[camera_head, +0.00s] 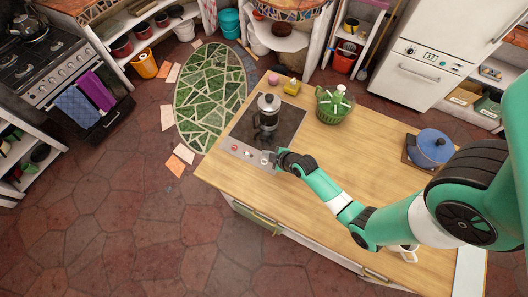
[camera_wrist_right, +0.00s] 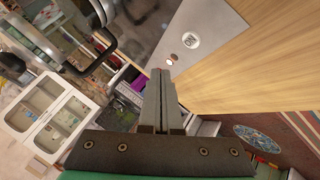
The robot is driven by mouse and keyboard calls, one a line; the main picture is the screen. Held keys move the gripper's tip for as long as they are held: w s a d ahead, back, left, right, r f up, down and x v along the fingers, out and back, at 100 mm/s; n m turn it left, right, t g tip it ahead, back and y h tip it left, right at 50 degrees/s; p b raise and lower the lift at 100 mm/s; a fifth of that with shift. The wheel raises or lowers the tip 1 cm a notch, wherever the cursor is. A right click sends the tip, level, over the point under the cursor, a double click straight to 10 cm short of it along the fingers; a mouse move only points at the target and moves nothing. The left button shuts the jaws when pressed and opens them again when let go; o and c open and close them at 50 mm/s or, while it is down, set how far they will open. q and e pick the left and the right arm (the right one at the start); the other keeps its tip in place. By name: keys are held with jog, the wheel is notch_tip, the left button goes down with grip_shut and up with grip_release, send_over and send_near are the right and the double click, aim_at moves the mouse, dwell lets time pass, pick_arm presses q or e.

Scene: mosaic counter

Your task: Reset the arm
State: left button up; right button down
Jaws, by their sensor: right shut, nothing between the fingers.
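My right arm (camera_head: 330,190) is green and white and reaches over the wooden counter from the right. Its gripper (camera_head: 268,158) is at the front edge of the hob, beside the control knobs. In the right wrist view my right gripper (camera_wrist_right: 160,75) is shut, with its two fingers together and nothing between them. The fingertips are close to the hob's control panel (camera_wrist_right: 205,30), near a small red light and an "ON" marking. My left gripper is not in view.
A metal moka pot (camera_head: 268,108) stands on the black hob (camera_head: 288,122). A green basket (camera_head: 333,105), a yellow item (camera_head: 291,87) and a blue pot (camera_head: 430,146) are also on the counter (camera_head: 370,150). The middle of the counter is clear.

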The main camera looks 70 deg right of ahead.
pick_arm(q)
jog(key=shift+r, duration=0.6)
pick_arm(e)
jog(key=shift+r, duration=0.6)
